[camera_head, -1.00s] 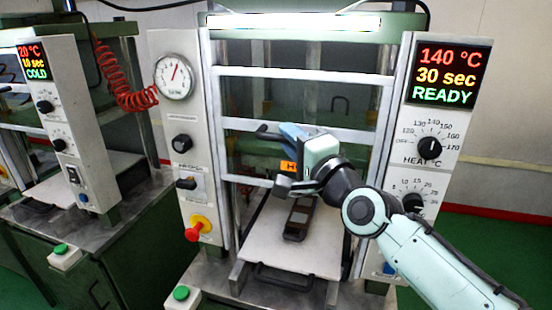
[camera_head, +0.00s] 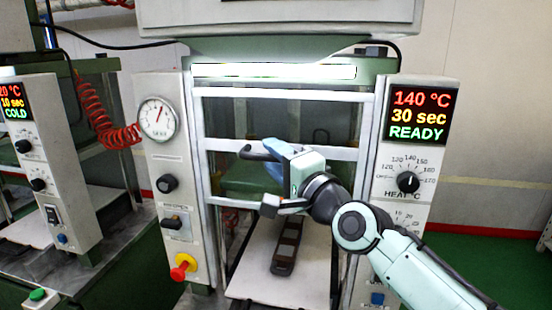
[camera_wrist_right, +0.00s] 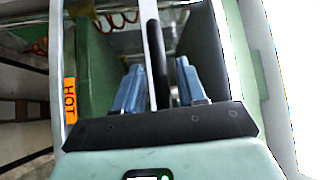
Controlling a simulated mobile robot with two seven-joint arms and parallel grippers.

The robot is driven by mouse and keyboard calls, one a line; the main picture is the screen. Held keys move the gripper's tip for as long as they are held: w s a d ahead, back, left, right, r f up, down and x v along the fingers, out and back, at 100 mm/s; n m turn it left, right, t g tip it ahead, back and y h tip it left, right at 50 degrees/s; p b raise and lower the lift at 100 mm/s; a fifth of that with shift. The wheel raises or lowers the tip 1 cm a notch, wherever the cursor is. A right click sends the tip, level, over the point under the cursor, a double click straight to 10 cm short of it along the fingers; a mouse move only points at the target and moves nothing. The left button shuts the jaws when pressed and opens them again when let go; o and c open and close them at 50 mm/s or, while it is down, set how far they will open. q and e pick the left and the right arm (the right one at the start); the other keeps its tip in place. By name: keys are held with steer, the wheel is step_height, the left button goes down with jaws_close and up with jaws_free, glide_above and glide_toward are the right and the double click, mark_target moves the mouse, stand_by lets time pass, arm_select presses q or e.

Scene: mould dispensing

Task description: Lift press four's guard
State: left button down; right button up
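Press four's guard (camera_head: 349,148) is a light metal frame with horizontal rails and a clear panel, between the press's two side panels. Its dark bar handle (camera_head: 250,147) sticks out at the middle rail. My right gripper (camera_head: 277,150) is at the handle. In the right wrist view my blue fingers (camera_wrist_right: 157,88) stand apart, with the dark handle bar (camera_wrist_right: 157,50) running between them and slim gaps beside it. The guard's lower rail is above the bed, with the gripper partly covering it. My left gripper is not in view.
A dark mould (camera_head: 287,246) lies on the pale bed (camera_head: 258,272) below the guard. The right display (camera_head: 420,114) reads 140 °C, 30 sec, READY. A red stop button (camera_head: 180,272) protrudes at lower left. A cold press (camera_head: 60,165) stands left.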

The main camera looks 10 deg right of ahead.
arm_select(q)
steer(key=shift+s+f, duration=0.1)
arm_select(e)
steer(key=shift+s+d+f+b, duration=0.2)
steer(key=shift+s+b, duration=0.1)
steer(key=shift+s, duration=0.05)
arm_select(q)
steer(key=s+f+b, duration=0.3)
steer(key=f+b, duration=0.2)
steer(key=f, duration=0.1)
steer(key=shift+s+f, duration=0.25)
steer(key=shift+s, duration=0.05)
arm_select(e)
steer(key=v, duration=1.2)
steer(key=shift+s+r, duration=0.25)
steer(key=shift+s, duration=0.05)
steer(key=shift+d, duration=0.1)
